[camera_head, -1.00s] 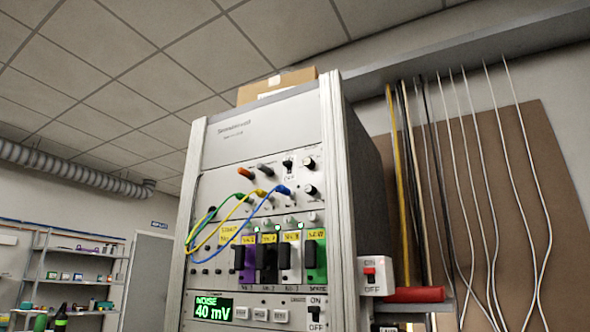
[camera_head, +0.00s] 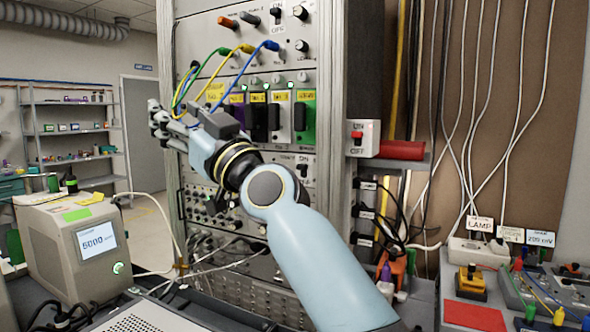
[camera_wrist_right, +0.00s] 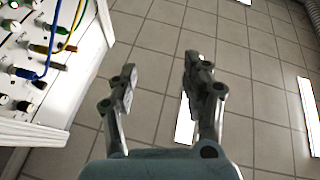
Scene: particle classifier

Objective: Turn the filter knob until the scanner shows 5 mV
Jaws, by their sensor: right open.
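The tall instrument rack (camera_head: 335,95) stands at the centre of the head view. Its upper panel has a dark upper knob (camera_head: 300,12) and a dark lower knob (camera_head: 301,46) at the right. Their labels are too small to read, so I cannot tell which one is the filter knob. The rack's noise display is hidden behind my right arm. My right gripper (camera_head: 160,122) is at the rack's left edge, apart from both knobs. In the wrist view the right gripper (camera_wrist_right: 160,70) is open and empty above the floor. My left gripper is out of view.
Yellow, green and blue cables (camera_head: 235,55) loop across the rack front near my right gripper. A grey box with a lit screen (camera_head: 95,243) stands at lower left. Small devices (camera_head: 473,282) fill the lower right.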

